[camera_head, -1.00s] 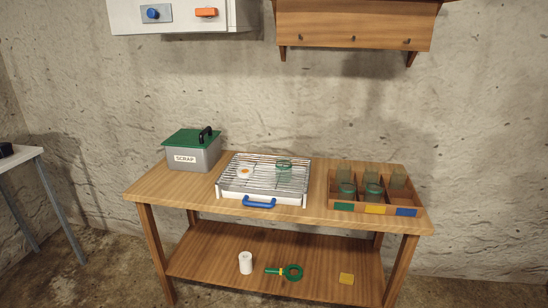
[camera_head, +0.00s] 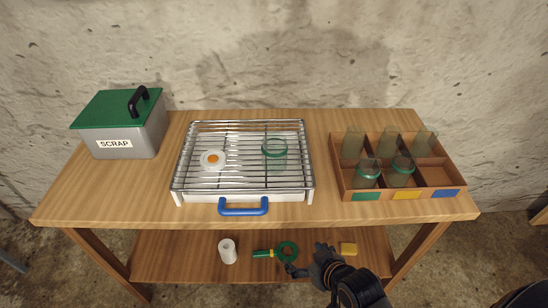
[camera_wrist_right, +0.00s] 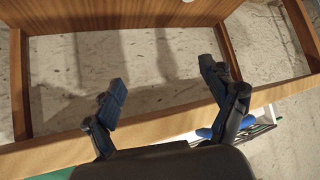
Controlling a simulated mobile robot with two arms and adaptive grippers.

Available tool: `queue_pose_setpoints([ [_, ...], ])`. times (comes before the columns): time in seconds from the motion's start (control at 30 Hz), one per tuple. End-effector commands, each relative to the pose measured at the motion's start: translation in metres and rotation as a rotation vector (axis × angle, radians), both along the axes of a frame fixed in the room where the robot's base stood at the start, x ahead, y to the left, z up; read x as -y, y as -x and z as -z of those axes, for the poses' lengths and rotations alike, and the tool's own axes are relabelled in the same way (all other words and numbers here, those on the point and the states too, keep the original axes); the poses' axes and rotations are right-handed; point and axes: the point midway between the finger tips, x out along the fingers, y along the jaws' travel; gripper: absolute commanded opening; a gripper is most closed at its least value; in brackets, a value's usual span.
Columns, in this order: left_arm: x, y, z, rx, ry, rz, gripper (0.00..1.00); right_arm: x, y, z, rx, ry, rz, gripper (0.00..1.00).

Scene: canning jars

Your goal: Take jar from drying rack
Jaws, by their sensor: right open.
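The drying rack (camera_head: 185,190) is a wire grid over a white tray with a blue front handle (camera_head: 243,207), in the middle of the bench top. A clear jar with a green rim (camera_head: 275,147) is on its right half. A small white round piece with an orange centre (camera_head: 212,160) is on its left half. My right gripper (camera_head: 305,262) is low in front of the bench, below the top, apart from the rack and jar. It is open and empty in the right wrist view (camera_wrist_right: 165,84). My left gripper is not in view.
A wooden divided crate (camera_head: 390,196) with several glass jars stands right of the rack. A grey scrap bin (camera_head: 130,140) with a green lid stands at left.

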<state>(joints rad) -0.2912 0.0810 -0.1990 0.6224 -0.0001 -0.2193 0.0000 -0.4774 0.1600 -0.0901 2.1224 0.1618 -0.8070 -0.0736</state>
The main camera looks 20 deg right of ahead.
Motion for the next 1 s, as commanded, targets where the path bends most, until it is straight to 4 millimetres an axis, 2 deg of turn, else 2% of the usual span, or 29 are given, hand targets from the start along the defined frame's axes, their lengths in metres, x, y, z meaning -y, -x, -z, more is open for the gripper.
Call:
queue_pose_setpoints([
  [0.03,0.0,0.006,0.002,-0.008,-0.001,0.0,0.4,-0.002,-0.001,-0.022,0.034,-0.006,-0.008,0.84],
  [0.13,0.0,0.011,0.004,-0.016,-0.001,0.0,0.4,-0.006,-0.006,-0.066,0.115,-0.02,-0.024,0.84],
  [0.2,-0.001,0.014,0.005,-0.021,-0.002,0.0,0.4,-0.007,-0.019,-0.107,0.242,-0.044,-0.036,0.84],
  [0.43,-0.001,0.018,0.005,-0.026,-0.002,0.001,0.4,-0.001,-0.052,-0.165,0.535,-0.11,-0.024,0.84],
  [0.6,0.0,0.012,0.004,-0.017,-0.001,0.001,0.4,0.007,-0.063,-0.193,0.682,-0.14,-0.005,0.84],
  [0.7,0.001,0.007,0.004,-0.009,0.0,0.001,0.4,0.01,-0.068,-0.202,0.726,-0.15,0.001,0.84],
  [0.83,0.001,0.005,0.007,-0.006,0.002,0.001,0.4,0.007,-0.084,-0.203,0.738,-0.152,0.006,0.84],
  [1.0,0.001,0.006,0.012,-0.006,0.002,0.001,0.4,0.0,-0.114,-0.203,0.738,-0.154,0.006,0.84],
])
